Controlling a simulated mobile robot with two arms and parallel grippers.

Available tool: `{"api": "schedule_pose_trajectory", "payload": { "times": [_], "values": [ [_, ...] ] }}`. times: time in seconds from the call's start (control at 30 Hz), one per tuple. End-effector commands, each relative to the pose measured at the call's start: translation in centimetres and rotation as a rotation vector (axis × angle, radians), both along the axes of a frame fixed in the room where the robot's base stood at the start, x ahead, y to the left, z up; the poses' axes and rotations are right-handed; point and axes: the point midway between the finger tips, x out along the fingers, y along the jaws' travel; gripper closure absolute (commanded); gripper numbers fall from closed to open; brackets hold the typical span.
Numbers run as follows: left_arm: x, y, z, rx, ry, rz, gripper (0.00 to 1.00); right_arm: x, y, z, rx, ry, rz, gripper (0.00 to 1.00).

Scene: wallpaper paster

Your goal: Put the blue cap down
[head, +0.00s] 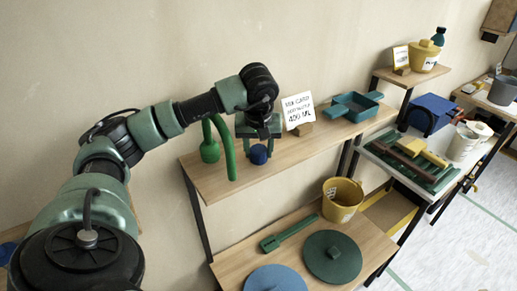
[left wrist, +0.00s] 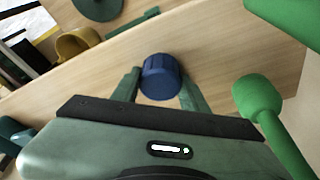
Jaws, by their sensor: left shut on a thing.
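The blue cap (head: 259,154) is a small ribbed round piece between the fingers of my left gripper (head: 259,148), low over the upper wooden shelf (head: 215,181). In the left wrist view the blue cap (left wrist: 160,77) sits between the two green fingertips (left wrist: 160,88), which are shut on it. I cannot tell whether the cap touches the shelf. My right gripper is in neither view.
A green curved tap-like pipe (head: 226,150) stands just left of the gripper. A sign card (head: 298,109) and a teal tray (head: 354,106) stand to the right. A yellow bucket (head: 342,197) and round lids (head: 332,257) are on the lower shelf. Bare shelf lies around the cap.

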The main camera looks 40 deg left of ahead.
Motion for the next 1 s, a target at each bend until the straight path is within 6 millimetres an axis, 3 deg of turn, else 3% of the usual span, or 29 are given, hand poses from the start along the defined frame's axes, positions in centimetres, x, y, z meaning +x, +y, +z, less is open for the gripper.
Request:
{"api": "schedule_pose_trajectory", "payload": {
  "times": [0.03,0.1,0.53,0.67,1.0],
  "values": [
    [0.0,0.0,-0.2,0.0,0.0,0.0,0.53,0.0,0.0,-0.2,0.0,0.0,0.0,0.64],
    [0.0,0.0,-0.1,0.0,0.0,0.0,0.34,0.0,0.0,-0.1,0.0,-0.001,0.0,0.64],
    [0.0,-0.1,0.6,0.0,-0.001,0.0,0.34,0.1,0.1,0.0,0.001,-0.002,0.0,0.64],
    [-0.3,-0.4,2.5,-0.001,-0.007,0.0,0.34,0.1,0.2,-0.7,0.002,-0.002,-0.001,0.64],
    [-1.9,-1.7,9.9,0.0,-0.005,-0.001,0.34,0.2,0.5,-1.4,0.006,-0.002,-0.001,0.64]
  ]
}}
